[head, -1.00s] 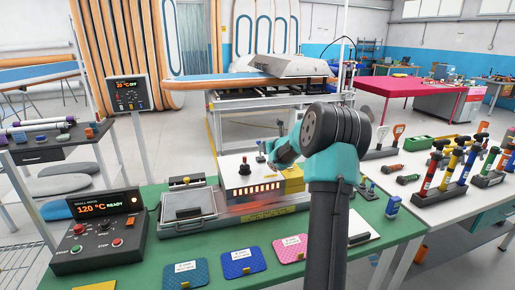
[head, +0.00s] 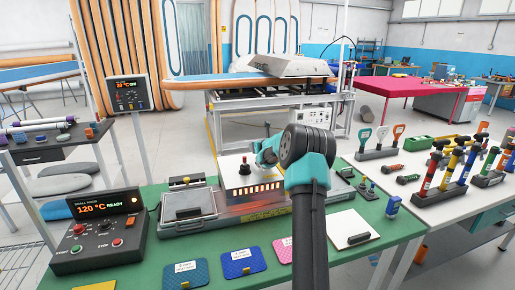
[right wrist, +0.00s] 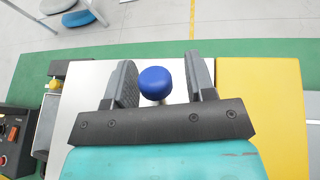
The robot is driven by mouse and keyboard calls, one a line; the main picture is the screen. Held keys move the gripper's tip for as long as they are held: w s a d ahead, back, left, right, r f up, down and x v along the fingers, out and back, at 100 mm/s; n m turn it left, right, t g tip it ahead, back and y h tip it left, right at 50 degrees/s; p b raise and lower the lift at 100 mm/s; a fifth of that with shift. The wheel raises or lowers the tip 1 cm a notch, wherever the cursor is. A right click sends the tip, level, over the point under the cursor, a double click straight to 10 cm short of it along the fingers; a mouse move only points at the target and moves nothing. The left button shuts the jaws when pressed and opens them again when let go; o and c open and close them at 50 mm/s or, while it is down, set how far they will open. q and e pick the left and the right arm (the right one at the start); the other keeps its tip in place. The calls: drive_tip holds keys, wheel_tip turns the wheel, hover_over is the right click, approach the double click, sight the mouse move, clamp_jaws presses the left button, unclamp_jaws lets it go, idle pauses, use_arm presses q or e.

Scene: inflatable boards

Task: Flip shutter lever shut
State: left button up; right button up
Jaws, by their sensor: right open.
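A lever with a round blue knob (right wrist: 155,82) stands on a white-topped box (right wrist: 230,73) in the right wrist view. My right gripper (right wrist: 160,66) is open, with one black finger on each side of the knob. There my right arm's teal wrist reaches over the box and hides the lever. My left gripper is not in view.
A small press (head: 190,210) stands left of the box, with a control unit (head: 100,238) reading 120 °C READY. Coloured swatches (head: 241,262) lie on the green bench in front. Small levers (head: 367,190) and a blue item (head: 392,206) stand to the right.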

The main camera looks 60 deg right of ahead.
drive_tip(key=shift+c, duration=0.5)
clamp_jaws()
drive_tip(key=shift+s+a+r, duration=0.1)
drive_tip(key=shift+s+a+r+n+t+h, duration=0.2)
drive_tip(key=shift+t+h, duration=0.15)
drive_tip(key=shift+t, duration=0.25)
drive_tip(key=shift+s+a+r+n+t+h, duration=0.15)
drive_tip(key=shift+s+t+h, duration=0.15)
drive_tip(key=shift+t, duration=0.3)
drive_tip(key=shift+s+a+r+n+t+h, duration=0.15)
drive_tip(key=shift+t+h, duration=0.2)
drive_tip(key=shift+t, duration=0.25)
